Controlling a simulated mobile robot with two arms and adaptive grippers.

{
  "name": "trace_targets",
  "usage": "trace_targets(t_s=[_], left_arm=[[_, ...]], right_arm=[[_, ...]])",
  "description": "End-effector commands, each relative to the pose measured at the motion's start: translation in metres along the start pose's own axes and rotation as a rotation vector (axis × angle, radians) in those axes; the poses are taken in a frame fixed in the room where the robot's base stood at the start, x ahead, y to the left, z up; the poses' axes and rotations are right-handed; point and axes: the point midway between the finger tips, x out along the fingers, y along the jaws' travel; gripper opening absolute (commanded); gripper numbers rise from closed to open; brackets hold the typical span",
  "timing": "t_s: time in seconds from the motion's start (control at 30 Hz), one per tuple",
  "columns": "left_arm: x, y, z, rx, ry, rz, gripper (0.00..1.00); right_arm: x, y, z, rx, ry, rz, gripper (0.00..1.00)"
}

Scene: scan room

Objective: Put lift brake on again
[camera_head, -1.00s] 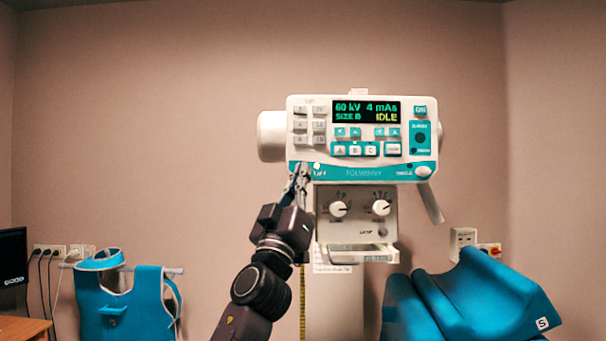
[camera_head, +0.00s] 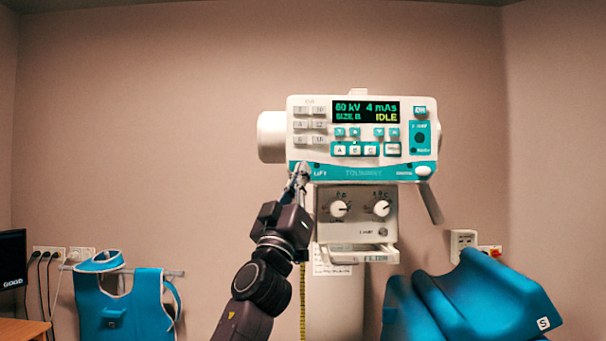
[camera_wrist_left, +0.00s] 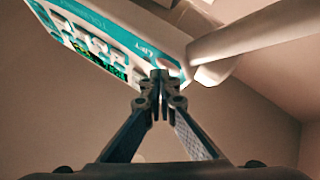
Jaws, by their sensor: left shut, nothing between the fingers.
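The white and teal control panel (camera_head: 345,172) hangs on the X-ray head, with a "Lift" label (camera_head: 320,173) at its lower left corner. A small dark spot sits just above that label. My left gripper (camera_head: 301,168) is shut and empty, its tips at this corner beside the label. In the left wrist view the closed tips (camera_wrist_left: 160,75) meet the panel's lower edge near the label (camera_wrist_left: 143,50). The tips cover whatever control lies behind them; I cannot tell whether they press it. The display (camera_head: 366,111) reads 60 kV, 4 mAs, SIZE B, IDLE. My right gripper is not in view.
A knob box (camera_head: 357,231) with a handle hangs below the panel. A white oval button (camera_head: 424,171) is at the panel's lower right. A monitor (camera_head: 12,260) stands far left.

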Motion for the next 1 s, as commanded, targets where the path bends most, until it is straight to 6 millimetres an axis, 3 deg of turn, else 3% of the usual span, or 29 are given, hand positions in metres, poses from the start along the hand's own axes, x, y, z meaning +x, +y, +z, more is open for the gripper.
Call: trace_targets(t_s=[1.0], left_arm=[[-0.012,0.008,-0.007,0.0,-0.001,-0.001,0.0]], right_arm=[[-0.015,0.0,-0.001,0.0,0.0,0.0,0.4]])
